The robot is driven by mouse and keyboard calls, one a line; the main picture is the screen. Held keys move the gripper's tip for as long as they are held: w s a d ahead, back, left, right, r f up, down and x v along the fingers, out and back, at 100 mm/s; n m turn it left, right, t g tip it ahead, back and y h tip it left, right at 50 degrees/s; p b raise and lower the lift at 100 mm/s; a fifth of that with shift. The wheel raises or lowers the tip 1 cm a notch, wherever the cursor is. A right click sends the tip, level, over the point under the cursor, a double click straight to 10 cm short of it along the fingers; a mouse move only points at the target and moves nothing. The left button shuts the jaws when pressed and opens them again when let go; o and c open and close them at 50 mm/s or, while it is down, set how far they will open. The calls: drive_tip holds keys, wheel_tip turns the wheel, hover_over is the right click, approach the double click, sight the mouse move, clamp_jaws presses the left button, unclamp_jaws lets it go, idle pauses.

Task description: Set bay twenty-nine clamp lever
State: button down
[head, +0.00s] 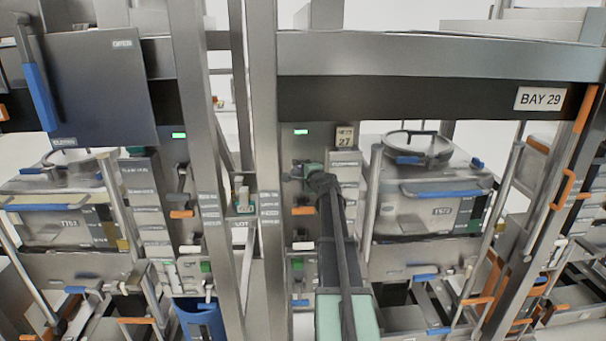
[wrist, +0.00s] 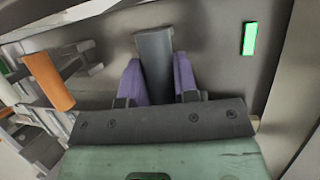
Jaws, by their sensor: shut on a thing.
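The clamp lever (wrist: 153,42) is a grey, flat-ended bar on the grey control panel. In the wrist view it stands between the two purple fingers of my gripper (wrist: 157,76), which is shut on it. The lever's lower part is hidden behind the dark gripper plate. In the head view my gripper (head: 316,182) is at the panel (head: 297,153) under the number plate 27, and it hides most of the lever there. The BAY 29 sign (head: 540,99) is on the dark beam at upper right.
A green light (wrist: 250,38) glows on the panel beside the lever. An orange handle (wrist: 48,80) sticks out at left in the wrist view. A lidded bin (head: 430,205) stands right of my arm. A steel upright (head: 265,130) stands close to the left.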

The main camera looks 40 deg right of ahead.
drive_tip(key=shift+s+a+f+b, duration=0.1)
drive_tip(key=shift+s+f+b, duration=0.05)
drive_tip(key=shift+f+b, duration=3.95)
drive_tip(key=shift+b, duration=0.1)
drive_tip(key=c, duration=1.1)
unclamp_jaws()
drive_tip(key=shift+o, duration=1.4)
drive_tip(key=shift+w+d+f, duration=0.2)
drive_tip(key=shift+w+d, duration=0.05)
drive_tip(key=shift+w, duration=0.05)
drive_tip(key=p+v, duration=0.2)
drive_tip(key=v, duration=0.9)
